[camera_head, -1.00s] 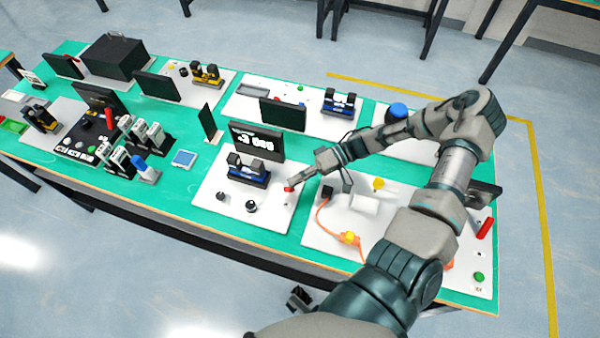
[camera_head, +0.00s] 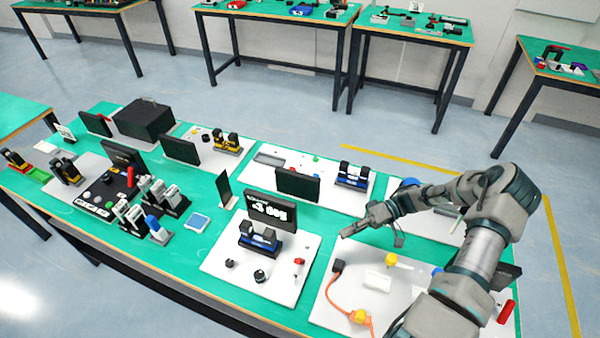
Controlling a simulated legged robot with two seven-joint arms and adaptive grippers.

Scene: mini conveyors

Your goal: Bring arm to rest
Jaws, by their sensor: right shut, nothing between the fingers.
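My right arm comes in from the lower right and bends back toward the left over the green table (camera_head: 190,260). My right gripper (camera_head: 346,234) is shut and empty. It hangs above the gap between the white board with the small screen (camera_head: 272,212) and the white board with the orange cable (camera_head: 340,303). It appears clear of the red switch (camera_head: 298,262) on the screen's board. My left gripper is not in view.
A blue and black conveyor (camera_head: 260,238) stands on the screen's board. A yellow knob (camera_head: 391,259) and a blue dome (camera_head: 409,183) are close to my right arm. Black panels and a black box (camera_head: 144,118) stand farther left. Other tables line the back.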

